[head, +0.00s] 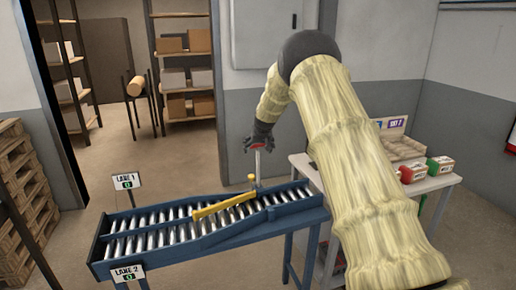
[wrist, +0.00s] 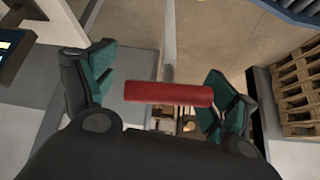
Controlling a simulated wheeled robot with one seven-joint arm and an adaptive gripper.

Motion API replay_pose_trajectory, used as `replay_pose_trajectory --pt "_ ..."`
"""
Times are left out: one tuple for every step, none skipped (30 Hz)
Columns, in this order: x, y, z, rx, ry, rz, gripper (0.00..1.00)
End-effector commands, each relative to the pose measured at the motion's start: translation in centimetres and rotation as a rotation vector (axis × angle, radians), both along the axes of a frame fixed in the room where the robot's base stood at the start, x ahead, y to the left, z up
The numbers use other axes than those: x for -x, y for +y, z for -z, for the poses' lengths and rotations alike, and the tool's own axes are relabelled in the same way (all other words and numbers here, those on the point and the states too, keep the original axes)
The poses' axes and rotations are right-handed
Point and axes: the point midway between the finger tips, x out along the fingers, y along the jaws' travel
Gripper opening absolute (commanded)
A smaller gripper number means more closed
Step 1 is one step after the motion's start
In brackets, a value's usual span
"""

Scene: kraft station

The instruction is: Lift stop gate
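A red handle (wrist: 168,94) on a grey rod (wrist: 168,45) lies crosswise between the fingers of my gripper (wrist: 160,90) in the wrist view. The fingers are spread, one near each end of the handle; a gap shows at the left end, and contact at the right end is unclear. In the head view my gripper (head: 259,148) is over the upright rod (head: 257,166), with a bit of red between its fingers. The rod stands at the far side of the roller conveyor (head: 175,226). A yellow bar (head: 222,205) lies slantwise across the rollers, near a yellow knob (head: 251,178).
Signs for lane 1 (head: 125,182) and lane 2 (head: 128,272) stand at the conveyor's left end. A side table (head: 440,182) with red and green boxes is at right. Pallets (head: 25,190) are stacked at far left.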

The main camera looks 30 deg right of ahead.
Motion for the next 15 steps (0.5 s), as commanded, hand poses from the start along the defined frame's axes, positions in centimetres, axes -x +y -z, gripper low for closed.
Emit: replay_pose_trajectory --pt "-0.1 0.1 -0.1 0.000 0.000 -0.001 0.86" --pt "-0.1 0.1 -0.1 0.000 -0.001 -0.001 0.86" --pt "-0.1 0.1 -0.2 0.000 -0.001 -0.001 0.86" --pt "0.0 0.2 -0.2 0.000 -0.001 -0.001 0.86" --pt "0.0 0.2 -0.3 0.000 -0.001 -0.001 0.86" --pt "0.1 0.2 -0.5 0.000 -0.001 -0.001 0.86" --pt "0.3 0.2 -0.7 0.000 -0.001 -0.001 0.86" --pt "0.4 0.2 -0.9 0.000 -0.002 0.000 0.86" --pt "0.6 0.3 -1.3 0.000 -0.002 0.000 0.86" --pt "0.8 0.4 -1.6 0.000 -0.002 0.000 0.86" --pt "1.1 0.4 -1.9 0.000 -0.002 0.000 0.86" --pt "1.4 0.5 -2.3 0.000 -0.002 0.000 0.86" --pt "1.6 0.6 -2.7 -0.001 -0.003 0.000 0.86" --pt "1.9 0.7 -3.1 -0.001 -0.003 0.000 0.86" --pt "2.2 0.8 -3.5 -0.001 -0.003 0.000 0.86"
